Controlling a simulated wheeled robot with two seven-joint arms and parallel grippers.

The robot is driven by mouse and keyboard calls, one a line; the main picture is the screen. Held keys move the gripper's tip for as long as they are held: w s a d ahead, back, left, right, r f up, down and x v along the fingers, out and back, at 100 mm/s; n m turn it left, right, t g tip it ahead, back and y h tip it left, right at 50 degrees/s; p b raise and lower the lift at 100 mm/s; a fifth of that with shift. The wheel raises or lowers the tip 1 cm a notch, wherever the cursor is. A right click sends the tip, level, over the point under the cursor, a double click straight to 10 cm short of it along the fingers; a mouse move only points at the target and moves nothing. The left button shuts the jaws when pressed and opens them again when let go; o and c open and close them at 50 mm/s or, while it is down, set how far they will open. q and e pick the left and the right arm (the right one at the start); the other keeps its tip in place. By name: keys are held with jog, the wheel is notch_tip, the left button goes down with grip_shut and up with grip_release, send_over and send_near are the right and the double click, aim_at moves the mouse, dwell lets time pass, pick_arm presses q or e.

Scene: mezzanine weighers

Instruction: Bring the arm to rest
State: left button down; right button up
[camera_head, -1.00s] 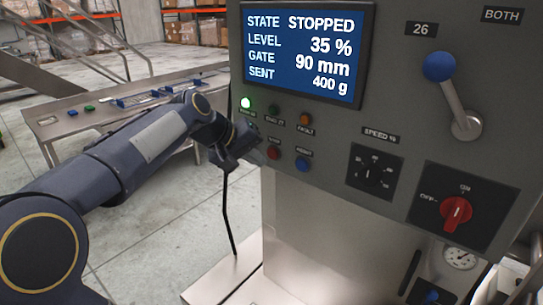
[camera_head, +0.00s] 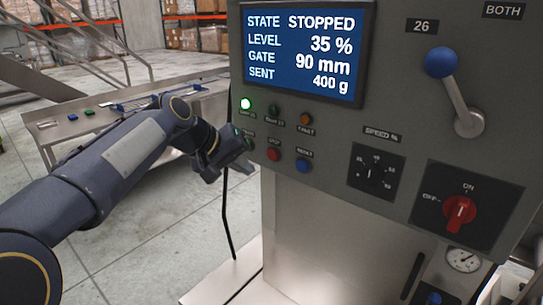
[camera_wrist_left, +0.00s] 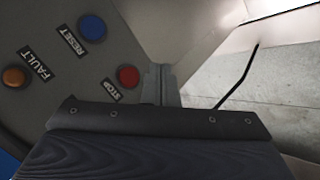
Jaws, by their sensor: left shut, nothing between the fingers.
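My left arm reaches in from the left in the head view. Its gripper (camera_head: 246,163) is shut and empty, at the left edge of the grey control panel (camera_head: 330,135), beside the lower row of buttons. In the left wrist view the closed fingers (camera_wrist_left: 162,75) point along the panel beside the red STOP button (camera_wrist_left: 128,76). I cannot tell whether the fingertips touch the panel. The red button also shows in the head view (camera_head: 274,154), with the blue RESET button (camera_head: 303,166) to its right. My right gripper is not seen.
The screen (camera_head: 303,48) reads STOPPED, 35 %, 90 mm, 400 g. A green lamp (camera_head: 246,104) is lit. A blue-knobbed lever (camera_head: 441,62) and red switch (camera_head: 459,212) are at right. A steel table (camera_head: 60,130) stands behind my arm. A black cable (camera_head: 225,215) hangs below the gripper.

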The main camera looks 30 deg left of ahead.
pick_arm(q)
jog(key=s+d+f+m+g+h, duration=0.1)
jog(key=s+d+f+m+g, duration=0.2)
jog(key=s+d+f, duration=1.4)
jog(key=s+f+m, duration=0.1)
jog(key=s+m, duration=0.1)
jog(key=m, duration=0.2)
jog(key=shift+d+f, duration=0.15)
jog(key=shift+f, duration=0.1)
dwell(0.7)
